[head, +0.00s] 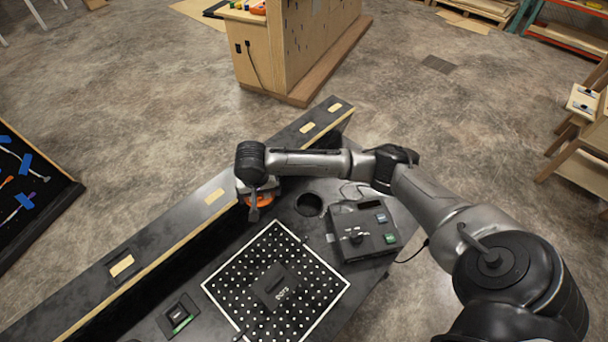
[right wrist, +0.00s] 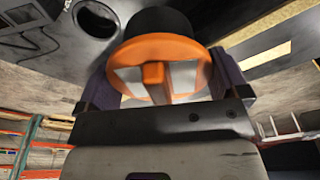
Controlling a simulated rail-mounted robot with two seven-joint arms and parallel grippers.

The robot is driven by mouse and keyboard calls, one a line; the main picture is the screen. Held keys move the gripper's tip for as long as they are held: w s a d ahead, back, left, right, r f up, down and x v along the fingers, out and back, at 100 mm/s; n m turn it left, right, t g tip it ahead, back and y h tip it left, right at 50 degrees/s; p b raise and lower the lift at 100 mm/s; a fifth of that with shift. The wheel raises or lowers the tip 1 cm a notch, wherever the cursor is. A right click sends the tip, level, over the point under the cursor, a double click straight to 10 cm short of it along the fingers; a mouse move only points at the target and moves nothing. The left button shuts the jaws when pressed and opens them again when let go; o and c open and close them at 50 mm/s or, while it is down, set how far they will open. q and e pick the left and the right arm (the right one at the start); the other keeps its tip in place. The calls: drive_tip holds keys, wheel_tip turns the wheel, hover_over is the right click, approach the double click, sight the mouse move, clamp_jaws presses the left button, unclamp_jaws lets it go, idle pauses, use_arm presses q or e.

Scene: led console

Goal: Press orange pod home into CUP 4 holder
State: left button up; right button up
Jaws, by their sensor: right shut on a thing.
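The orange pod (head: 260,199) shows in the head view at the back of the dark console top (head: 237,230), beside the raised ledge. In the right wrist view the orange pod (right wrist: 153,52) has a round orange flange with a raised grip bar. My right gripper (right wrist: 166,82) is shut on it, one finger at each side. A black round part (right wrist: 160,20) lies just beyond the flange; I cannot tell whether it is the pod's body or a holder. In the head view my right gripper (head: 256,188) partly covers the pod. No CUP 4 label is readable. My left gripper is not in view.
A round hole (head: 309,205) is right of the pod, with a black control box (head: 365,232) and cable beyond it. A white-dotted board (head: 240,290) carries a black block (head: 275,287). The long ledge (head: 160,255) with pale labels runs behind. A wooden cabinet (head: 285,50) stands farther back.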

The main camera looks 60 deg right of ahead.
drive_tip(key=s+d+f+m+b, duration=0.2)
drive_tip(key=s+d+f+m, duration=0.1)
drive_tip(key=d+f, duration=0.5)
drive_tip(key=s+d+f+m+b, duration=0.3)
drive_tip(key=d+f+m, duration=0.1)
drive_tip(key=d+f, duration=0.4)
drive_tip(key=shift+s+d+f+g+h+b, duration=0.15)
drive_tip(key=shift+s+d+g+h+b, duration=0.15)
drive_tip(key=shift+d+g, duration=0.1)
idle(0.3)
drive_tip(key=shift+f, duration=0.65)
drive_tip(key=shift+f, duration=0.65)
drive_tip(key=shift+f, duration=0.8)
drive_tip(key=shift+f+b, duration=0.1)
drive_tip(key=shift+b, duration=0.2)
idle(0.3)
